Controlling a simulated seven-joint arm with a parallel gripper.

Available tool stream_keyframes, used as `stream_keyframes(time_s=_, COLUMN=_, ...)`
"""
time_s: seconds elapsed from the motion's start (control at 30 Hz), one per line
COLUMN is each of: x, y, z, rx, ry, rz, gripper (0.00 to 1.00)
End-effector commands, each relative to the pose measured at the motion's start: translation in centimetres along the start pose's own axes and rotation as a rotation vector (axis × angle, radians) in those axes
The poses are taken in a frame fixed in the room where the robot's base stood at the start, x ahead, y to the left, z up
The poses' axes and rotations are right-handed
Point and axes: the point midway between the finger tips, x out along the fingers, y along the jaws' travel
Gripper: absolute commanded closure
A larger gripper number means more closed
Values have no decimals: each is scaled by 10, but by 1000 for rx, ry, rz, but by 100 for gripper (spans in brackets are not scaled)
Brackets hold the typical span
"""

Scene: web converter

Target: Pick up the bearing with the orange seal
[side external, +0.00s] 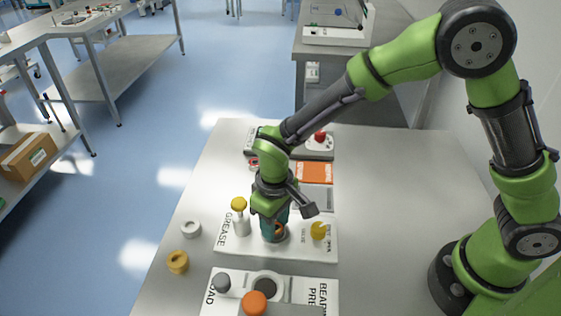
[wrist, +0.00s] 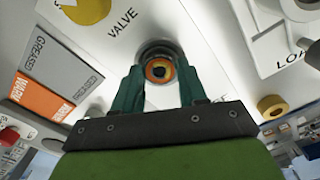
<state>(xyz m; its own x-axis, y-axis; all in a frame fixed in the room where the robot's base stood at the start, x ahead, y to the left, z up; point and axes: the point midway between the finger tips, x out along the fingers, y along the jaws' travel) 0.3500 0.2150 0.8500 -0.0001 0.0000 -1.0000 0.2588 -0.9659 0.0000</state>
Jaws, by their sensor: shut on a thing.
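The bearing with the orange seal (wrist: 159,69) sits at a round dark-rimmed seat in the white panel marked GREASE and VALVE, in the wrist view. It shows an orange ring around a dark centre. My gripper (wrist: 160,84) has its two teal fingers on either side of the bearing and is shut on it. In the side external view my gripper (side external: 275,228) points down at the grease panel (side external: 300,247), and only a sliver of orange shows between the fingers. Whether the bearing is lifted off its seat cannot be told.
A pale ring (side external: 190,228) and a tan ring (side external: 178,262) lie on the table left of the panel. A yellow-topped post (side external: 239,205) and yellow valve knob (side external: 319,231) flank my gripper. The press panel (side external: 327,290) is in front. The table's right side is clear.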

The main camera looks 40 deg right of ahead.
Motion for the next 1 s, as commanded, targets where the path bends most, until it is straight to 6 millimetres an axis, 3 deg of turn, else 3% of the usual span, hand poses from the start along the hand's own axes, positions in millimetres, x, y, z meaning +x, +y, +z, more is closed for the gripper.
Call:
stream_keyframes(time_s=0.1, x=0, y=0, z=0, rx=0, ry=1, rz=0, gripper=91)
stream_keyframes(time_s=1.0, x=-52, y=0, z=-1, rx=0, ry=2, rz=-1, gripper=92)
